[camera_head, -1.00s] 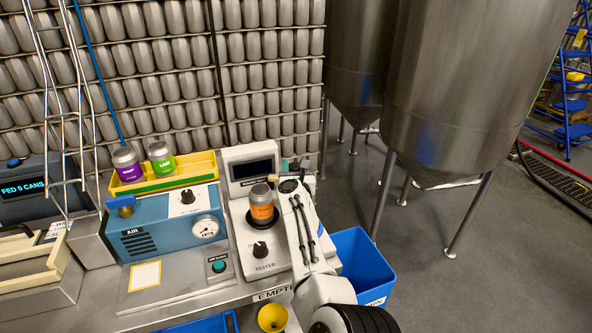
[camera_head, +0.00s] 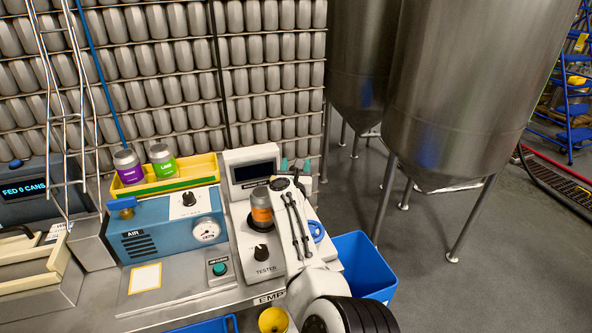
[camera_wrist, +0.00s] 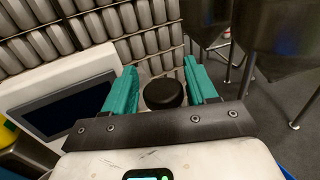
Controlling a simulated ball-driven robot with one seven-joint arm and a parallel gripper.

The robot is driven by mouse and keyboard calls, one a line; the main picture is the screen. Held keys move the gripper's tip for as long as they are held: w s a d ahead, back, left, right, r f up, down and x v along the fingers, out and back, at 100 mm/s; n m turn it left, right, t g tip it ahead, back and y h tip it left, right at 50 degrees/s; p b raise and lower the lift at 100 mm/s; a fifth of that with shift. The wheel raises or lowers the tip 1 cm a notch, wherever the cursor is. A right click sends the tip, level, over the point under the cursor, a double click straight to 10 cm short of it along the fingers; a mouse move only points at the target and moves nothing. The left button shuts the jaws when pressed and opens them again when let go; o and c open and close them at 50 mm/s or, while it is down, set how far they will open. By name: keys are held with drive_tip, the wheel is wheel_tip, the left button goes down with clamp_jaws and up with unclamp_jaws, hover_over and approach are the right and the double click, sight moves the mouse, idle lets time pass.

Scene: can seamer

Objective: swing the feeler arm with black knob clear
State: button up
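The round black knob (camera_wrist: 164,94) shows in the wrist view between the two teal fingers of my gripper (camera_wrist: 161,88). The fingers stand apart on either side of it, and I see no clear grip; the right finger looks close to it. In the head view my gripper (camera_head: 295,165) is at the back right of the tester, beside its display. My arm hides most of the feeler arm, and I cannot make out its knob there. An orange-labelled can (camera_head: 261,207) stands on the tester (camera_head: 262,268), left of my arm.
The tester's display (camera_head: 254,170) stands close left of my gripper. A yellow tray (camera_head: 190,168) with purple and green cans is further left, behind the blue air unit (camera_head: 165,237). A blue bin (camera_head: 365,262) is right of the bench. Steel tanks (camera_head: 455,90) stand beyond open floor.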

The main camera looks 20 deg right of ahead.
drive_tip(key=shift+o, duration=0.6)
drive_tip(key=shift+s+f, duration=0.1)
drive_tip(key=shift+f, duration=0.15)
drive_tip(key=shift+s+a+r+p, duration=0.1)
drive_tip(key=shift+s+a+p, duration=0.2)
drive_tip(key=shift+s+p, duration=0.25)
drive_tip(key=p+v, duration=0.6)
drive_tip(key=v, duration=0.3)
drive_tip(key=shift+s, duration=0.25)
